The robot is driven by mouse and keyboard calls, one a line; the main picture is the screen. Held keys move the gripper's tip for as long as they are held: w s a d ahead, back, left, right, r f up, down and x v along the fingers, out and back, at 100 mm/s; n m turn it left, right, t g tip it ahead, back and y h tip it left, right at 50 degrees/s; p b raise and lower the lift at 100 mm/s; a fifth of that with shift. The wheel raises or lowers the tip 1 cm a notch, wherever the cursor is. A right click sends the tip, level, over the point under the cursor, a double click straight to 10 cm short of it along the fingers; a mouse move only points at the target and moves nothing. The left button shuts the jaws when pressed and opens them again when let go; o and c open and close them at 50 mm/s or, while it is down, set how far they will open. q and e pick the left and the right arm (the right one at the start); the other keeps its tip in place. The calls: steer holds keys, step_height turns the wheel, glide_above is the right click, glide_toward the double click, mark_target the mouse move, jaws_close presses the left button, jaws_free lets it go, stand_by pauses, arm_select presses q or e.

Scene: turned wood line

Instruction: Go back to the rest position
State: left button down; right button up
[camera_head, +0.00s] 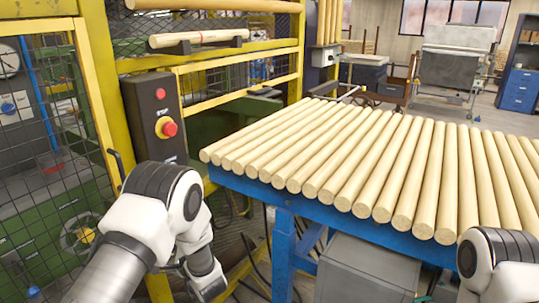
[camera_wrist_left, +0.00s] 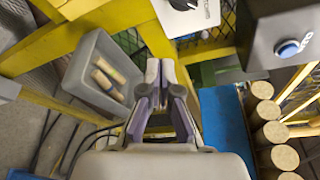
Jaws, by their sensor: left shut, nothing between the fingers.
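My left gripper (camera_wrist_left: 161,72) shows in the left wrist view with its fingers together and nothing between them. It hangs in the air beside the yellow frame, near the blue table edge. In the head view my left arm comes in from the lower left and bends down in front of the control box; its gripper is not clearly visible there. Only a white and black part of my right arm shows at the lower right of the head view; my right gripper is out of view.
Several round wooden bars (camera_head: 400,165) lie side by side on a blue table (camera_head: 330,220). A control box (camera_head: 155,115) with a red button (camera_head: 167,129) stands close to my left arm. A grey bin (camera_wrist_left: 82,75) holds short wood pieces. Yellow mesh fencing (camera_head: 95,110) bounds the left.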

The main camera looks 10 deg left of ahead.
arm_select(q)
steer(key=s+d+f+g+h, duration=0.3)
steer(key=s+f+h, duration=0.4)
steer(key=s+f, duration=1)
steer(key=s+d+f+n+g+h, duration=0.1)
steer(key=s+d+n+g+h, duration=0.2)
steer(key=s, duration=0.7)
steer(key=s+d+f+n+g+h, duration=0.2)
steer(key=s+d+n+g, duration=0.2)
steer(key=s+d+n, duration=0.3)
steer(key=s+n, duration=0.3)
steer(key=s, duration=0.1)
steer(key=shift+s+f+g+h, duration=0.15)
steer(key=shift+g+h, duration=0.15)
steer(key=shift+h, duration=0.1)
